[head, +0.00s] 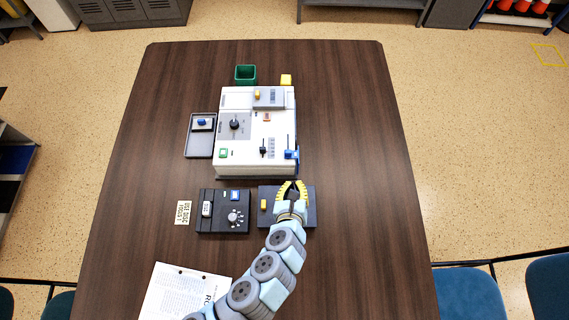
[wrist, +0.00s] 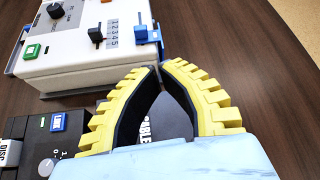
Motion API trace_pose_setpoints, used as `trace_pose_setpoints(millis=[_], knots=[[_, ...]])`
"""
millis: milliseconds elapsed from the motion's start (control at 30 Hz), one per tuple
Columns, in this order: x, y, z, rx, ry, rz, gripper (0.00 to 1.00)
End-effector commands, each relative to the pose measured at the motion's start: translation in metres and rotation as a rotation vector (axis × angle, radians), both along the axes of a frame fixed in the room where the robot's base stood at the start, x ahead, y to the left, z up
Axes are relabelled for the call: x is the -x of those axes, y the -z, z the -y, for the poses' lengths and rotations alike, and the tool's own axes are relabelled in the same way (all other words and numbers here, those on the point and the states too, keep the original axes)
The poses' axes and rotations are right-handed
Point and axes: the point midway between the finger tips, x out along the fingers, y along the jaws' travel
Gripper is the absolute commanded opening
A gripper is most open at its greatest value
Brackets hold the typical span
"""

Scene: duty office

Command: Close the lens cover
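A white machine (head: 256,150) stands on the table. A grey flap-like plate (head: 270,101) with a yellow knob (head: 257,95) lies at its top back; I cannot tell for sure whether this is the lens cover. My gripper (head: 293,183) is in front of the machine's right front corner, above a dark plate (head: 307,215) with a yellow block (head: 263,204). In the wrist view my gripper (wrist: 160,68) has its yellow fingertips brought together, with nothing seen between them. The wrist view shows only the machine's front part (wrist: 85,70), and the grey plate is out of it.
A blue lever (head: 291,154) and a black slider (head: 263,150) stick up on the machine. A dark control box (head: 222,222) stands front left, a grey tray (head: 198,148) left. A green bin (head: 245,74) and yellow cube (head: 286,80) are behind. The table's right side is clear.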

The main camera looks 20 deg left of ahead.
Motion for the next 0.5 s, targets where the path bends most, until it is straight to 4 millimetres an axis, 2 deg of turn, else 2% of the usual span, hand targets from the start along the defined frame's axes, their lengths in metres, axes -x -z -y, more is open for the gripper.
trace_pose_setpoints(millis=[67, 233, 367, 500], knots=[[0.008, 0.012, -0.007, -0.083, -0.004, -0.051, 0.0], [0.017, 0.017, -0.017, -0.176, -0.009, -0.112, 0.0], [0.015, 0.02, -0.021, -0.189, -0.012, -0.121, 0.0], [0.004, 0.027, -0.025, -0.186, -0.012, -0.119, 0.0]])
